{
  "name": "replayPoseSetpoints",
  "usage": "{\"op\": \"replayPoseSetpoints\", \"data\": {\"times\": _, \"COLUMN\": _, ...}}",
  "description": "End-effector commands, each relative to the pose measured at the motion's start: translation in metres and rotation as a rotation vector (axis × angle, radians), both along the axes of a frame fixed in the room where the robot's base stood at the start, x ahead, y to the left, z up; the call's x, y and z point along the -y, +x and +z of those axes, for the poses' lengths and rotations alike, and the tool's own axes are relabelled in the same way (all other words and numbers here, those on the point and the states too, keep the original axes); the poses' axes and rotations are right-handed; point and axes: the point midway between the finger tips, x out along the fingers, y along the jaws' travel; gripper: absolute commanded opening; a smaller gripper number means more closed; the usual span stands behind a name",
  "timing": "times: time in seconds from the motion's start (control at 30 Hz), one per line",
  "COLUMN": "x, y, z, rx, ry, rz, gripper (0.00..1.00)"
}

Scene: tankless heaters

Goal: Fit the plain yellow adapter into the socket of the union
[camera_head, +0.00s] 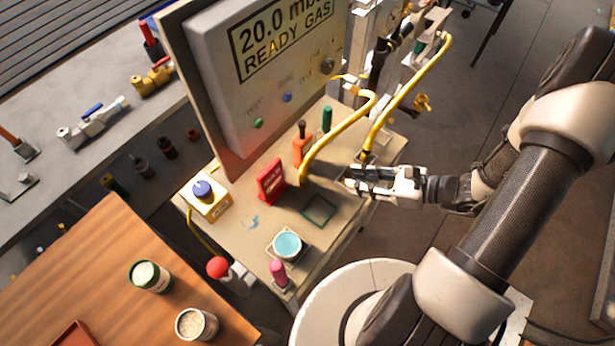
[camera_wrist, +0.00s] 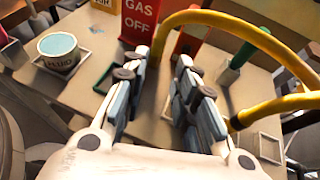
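My gripper (camera_head: 352,178) is low over the right part of the bench. In the wrist view its two fingers (camera_wrist: 163,68) stand apart with bare bench top between them, and I see nothing held. A yellow hose (camera_head: 325,140) arches down to the bench just beyond the fingertips; it also shows in the wrist view (camera_wrist: 225,20). A second yellow hose (camera_head: 405,95) comes down behind the gripper, and its end (camera_wrist: 238,122) is beside the right finger. A brass-yellow fitting (camera_head: 421,102) shows near that hose. I cannot clearly make out the plain yellow adapter or the union.
A red GAS OFF sign (camera_head: 271,181) and orange (camera_head: 302,145) and green (camera_head: 327,119) upright items stand near the fingertips. A green square outline (camera_head: 318,210) lies on the bench. A cup of blue fluid (camera_head: 288,245) stands near the front.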

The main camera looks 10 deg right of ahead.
Motion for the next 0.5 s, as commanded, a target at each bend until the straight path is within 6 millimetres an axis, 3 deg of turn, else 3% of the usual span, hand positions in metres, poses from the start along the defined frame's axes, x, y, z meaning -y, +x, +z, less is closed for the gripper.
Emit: {"op": "replayPoseSetpoints", "data": {"times": 0.5, "x": -0.084, "y": 0.046, "z": -0.041, "rx": -0.001, "ry": -0.002, "rz": 0.010, "gripper": 0.27}}
